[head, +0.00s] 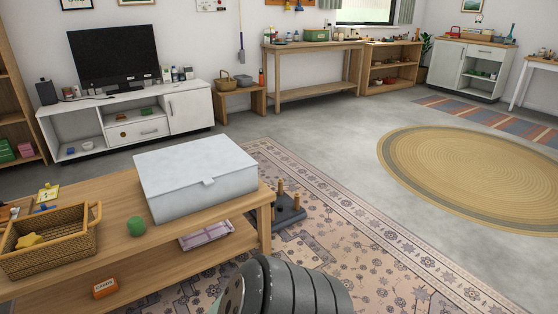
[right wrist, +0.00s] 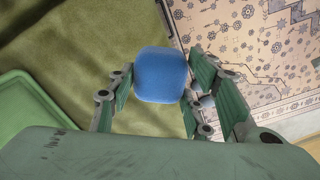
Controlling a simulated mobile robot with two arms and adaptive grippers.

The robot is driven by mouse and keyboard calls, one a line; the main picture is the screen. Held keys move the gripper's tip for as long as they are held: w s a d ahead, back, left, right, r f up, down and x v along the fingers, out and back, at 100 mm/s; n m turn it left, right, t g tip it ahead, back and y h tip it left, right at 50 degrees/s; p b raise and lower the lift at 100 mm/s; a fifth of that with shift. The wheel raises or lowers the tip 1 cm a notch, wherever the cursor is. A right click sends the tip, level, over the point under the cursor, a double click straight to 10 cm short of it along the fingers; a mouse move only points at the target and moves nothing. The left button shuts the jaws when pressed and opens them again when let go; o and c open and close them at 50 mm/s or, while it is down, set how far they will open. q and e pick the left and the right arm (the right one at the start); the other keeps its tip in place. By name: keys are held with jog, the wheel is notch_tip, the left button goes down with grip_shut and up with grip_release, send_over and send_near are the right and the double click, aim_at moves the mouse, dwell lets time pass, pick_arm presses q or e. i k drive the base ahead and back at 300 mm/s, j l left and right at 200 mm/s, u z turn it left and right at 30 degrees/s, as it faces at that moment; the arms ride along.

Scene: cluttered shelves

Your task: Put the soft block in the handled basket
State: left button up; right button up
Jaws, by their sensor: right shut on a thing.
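A blue soft block (right wrist: 161,76) with rounded edges is between the fingers of my right gripper (right wrist: 162,82) in the right wrist view. The gripper is shut on it, with one finger at each side. A woven basket (head: 72,260) with side handles stands on the wooden coffee table at the left of the head view. A yellow star-shaped thing (head: 30,240) lies inside it. The block and my right gripper do not show in the head view. My left gripper is in neither view.
The coffee table (head: 185,222) also bears a large pale lidded box (head: 195,175) and a green cylinder (head: 136,226) beside the basket. In the right wrist view, a green surface (right wrist: 70,50) and a light-green tray-like thing (right wrist: 30,105) lie beyond the block, beside the patterned rug (right wrist: 255,45).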

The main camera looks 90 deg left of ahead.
aim_at(64, 231)
jog(key=k+j+u, duration=0.15)
jog(key=j+u, duration=0.15)
jog(key=u, duration=0.2)
jog(key=k+j+u, duration=0.1)
jog(key=j+u, duration=0.6)
jog(key=u, duration=0.25)
jog(key=j+u, duration=0.45)
jog(key=k+j+u, duration=0.1)
jog(key=j+u, duration=0.15)
jog(key=u, duration=0.15)
jog(key=j+u, duration=0.3)
jog(key=u, duration=0.15)
jog(key=k+j+u, duration=0.1)
jog(key=j+u, duration=0.5)
jog(key=u, duration=0.25)
jog(key=i+j+u, duration=0.1)
jog(key=j+u, duration=0.15)
jog(key=u, duration=0.15)
jog(key=i+j+u, duration=0.1)
jog(key=j+u, duration=0.3)
jog(key=l, duration=0.1)
